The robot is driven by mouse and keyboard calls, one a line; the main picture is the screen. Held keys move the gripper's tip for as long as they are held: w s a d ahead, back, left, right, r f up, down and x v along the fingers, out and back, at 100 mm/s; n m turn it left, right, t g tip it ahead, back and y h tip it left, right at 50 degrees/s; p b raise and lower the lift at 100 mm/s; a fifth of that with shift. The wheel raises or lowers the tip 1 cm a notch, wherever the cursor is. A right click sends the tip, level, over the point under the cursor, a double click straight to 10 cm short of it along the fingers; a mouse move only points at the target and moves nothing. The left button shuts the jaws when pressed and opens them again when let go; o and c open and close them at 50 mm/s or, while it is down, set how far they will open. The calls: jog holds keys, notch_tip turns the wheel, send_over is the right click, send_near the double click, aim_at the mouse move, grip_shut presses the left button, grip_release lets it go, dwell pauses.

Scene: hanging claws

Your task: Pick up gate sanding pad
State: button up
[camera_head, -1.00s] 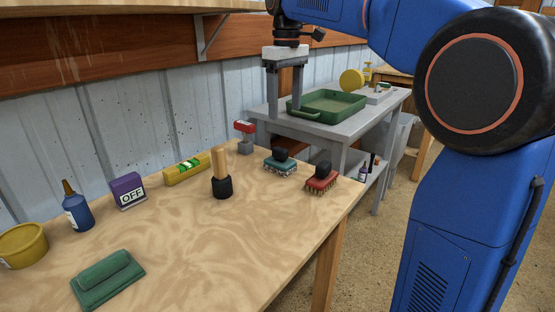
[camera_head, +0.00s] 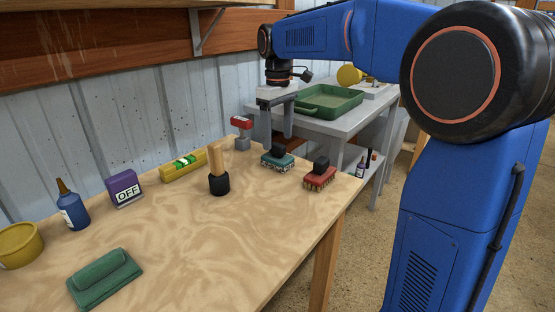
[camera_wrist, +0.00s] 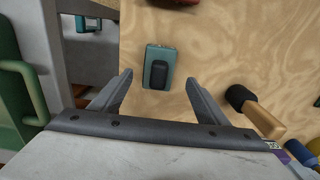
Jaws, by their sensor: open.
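In the wrist view, this teal block (camera_wrist: 152,79) lies between and a little beyond my fingertips. My gripper (camera_head: 277,141) is open, pointing down above it, with nothing held. It also shows in the wrist view (camera_wrist: 158,80). A similar red block with a black grip (camera_head: 314,184) stands to its right. I cannot tell which of these is the gate sanding pad.
A wooden-handled black tool (camera_head: 219,184) and a red-topped grey stand (camera_head: 242,142) are near my gripper. A yellow level (camera_head: 184,166), purple OFF box (camera_head: 124,188), blue bottle (camera_head: 73,211) and yellow tub (camera_head: 18,245) stand leftward. A green tray (camera_head: 330,113) sits behind. The table's middle front is clear.

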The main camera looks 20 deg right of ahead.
aim_at(278, 144)
jog(key=shift+w+f, duration=0.2)
jog(key=shift+f, duration=2.6)
jog(key=c, duration=1.2)
jog(key=shift+r, duration=0.1)
